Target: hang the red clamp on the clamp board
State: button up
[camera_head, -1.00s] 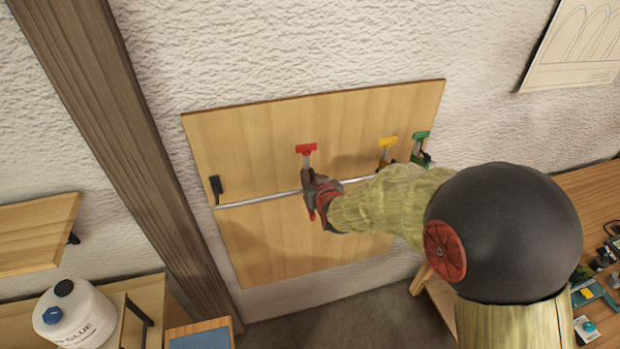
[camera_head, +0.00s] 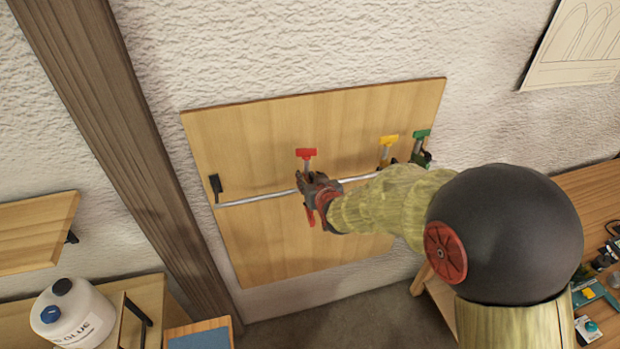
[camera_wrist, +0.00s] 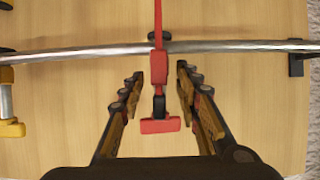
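The red clamp (camera_head: 306,154) is upright at the clamp board (camera_head: 250,250), its red T-shaped end up and its lower red part below the metal rail (camera_head: 255,199). In the wrist view the red clamp (camera_wrist: 160,68) crosses in front of the rail (camera_wrist: 100,53); I cannot tell whether it bears on it. My gripper (camera_head: 314,190) is around the clamp's middle and hides part of it. In the wrist view my gripper (camera_wrist: 160,80) is open, with a gap between the clamp and each finger.
A yellow clamp (camera_head: 388,146) and a green clamp (camera_head: 422,140) are to the right on the board. A black bracket (camera_head: 215,186) holds the rail's left end. A wooden post (camera_head: 120,140) and a glue bottle (camera_head: 75,318) are on the left. The rail left of the red clamp is clear.

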jog(key=shift+f, duration=0.1)
jog(key=shift+s, duration=0.1)
jog(key=v, duration=1.2)
jog(key=s+d+f+g+h, duration=0.1)
jog(key=s+d+f+g, duration=0.1)
jog(key=s+f+g, duration=0.5)
jog(key=s+d+f+m+h+b, duration=0.1)
jog(key=s+d+f+b, duration=0.1)
jog(key=s+d+b, duration=0.5)
jog(key=s+d+f+m+h+b, duration=0.1)
jog(key=s+d+f+m+b, duration=0.1)
jog(key=s+d+b, duration=0.5)
jog(key=s+f+b, duration=0.1)
jog(key=s+b, duration=0.5)
jog(key=shift+s+d+f+h, duration=0.25)
jog(key=shift+h, duration=0.05)
jog(key=shift+o, duration=0.4)
jog(key=shift+r, duration=0.1)
